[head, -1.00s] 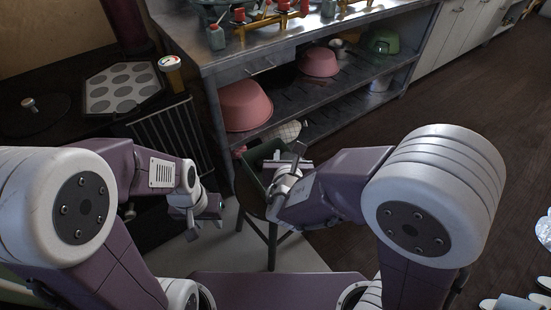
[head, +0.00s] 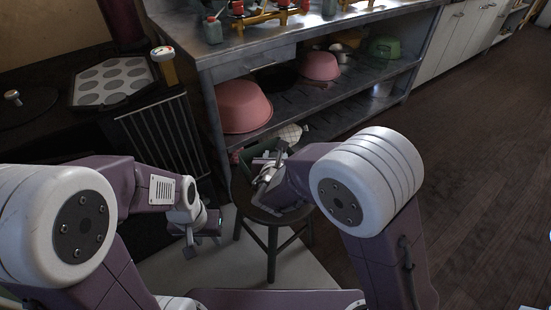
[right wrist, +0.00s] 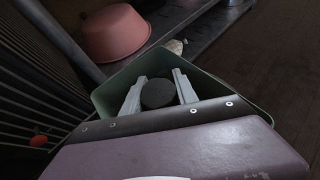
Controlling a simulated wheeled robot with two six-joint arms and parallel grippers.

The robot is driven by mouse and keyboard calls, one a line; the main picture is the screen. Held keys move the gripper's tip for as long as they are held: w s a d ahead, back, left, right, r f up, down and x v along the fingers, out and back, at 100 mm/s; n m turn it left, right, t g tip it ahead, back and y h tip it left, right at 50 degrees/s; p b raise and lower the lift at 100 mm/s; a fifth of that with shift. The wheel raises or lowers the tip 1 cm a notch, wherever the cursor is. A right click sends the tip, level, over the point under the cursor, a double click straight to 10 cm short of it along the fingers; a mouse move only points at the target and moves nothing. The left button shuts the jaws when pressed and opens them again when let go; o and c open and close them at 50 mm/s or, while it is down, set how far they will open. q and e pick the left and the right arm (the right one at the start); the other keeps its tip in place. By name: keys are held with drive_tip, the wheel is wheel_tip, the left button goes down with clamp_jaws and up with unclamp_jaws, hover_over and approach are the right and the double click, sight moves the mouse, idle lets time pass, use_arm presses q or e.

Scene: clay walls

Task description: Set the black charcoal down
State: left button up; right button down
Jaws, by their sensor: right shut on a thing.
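The black charcoal (right wrist: 158,93) is a dark round lump between the two fingers of my right gripper (right wrist: 159,92) in the right wrist view. The right gripper is shut on it. Behind and around it in that view is the open green bin (right wrist: 104,97), and I cannot tell how deep the charcoal sits relative to its rim. In the head view my right gripper (head: 266,173) is in front of the bin (head: 292,149) and hides the charcoal. My left gripper (head: 203,243) hangs at the left, away from the bin; its finger gap is unclear.
A dark round stool (head: 272,217) stands below my right gripper. A metal shelf unit (head: 330,133) with pink bowls (head: 243,107) is behind the bin. A barred grill rack (head: 163,133) stands at the left. Wooden floor (head: 470,170) is clear at the right.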

drive_tip(key=shift+f+b, duration=0.4)
drive_tip(key=shift+b, duration=0.05)
drive_tip(key=c, duration=0.9)
unclamp_jaws()
drive_tip(key=shift+r, duration=0.1)
drive_tip(key=shift+c, duration=0.2)
drive_tip(key=shift+r, duration=0.1)
drive_tip(key=shift+r+p, duration=0.4)
drive_tip(key=shift+p, duration=0.25)
drive_tip(key=p+v, duration=0.5)
drive_tip(key=v, duration=0.6)
drive_tip(key=shift+s, duration=0.5)
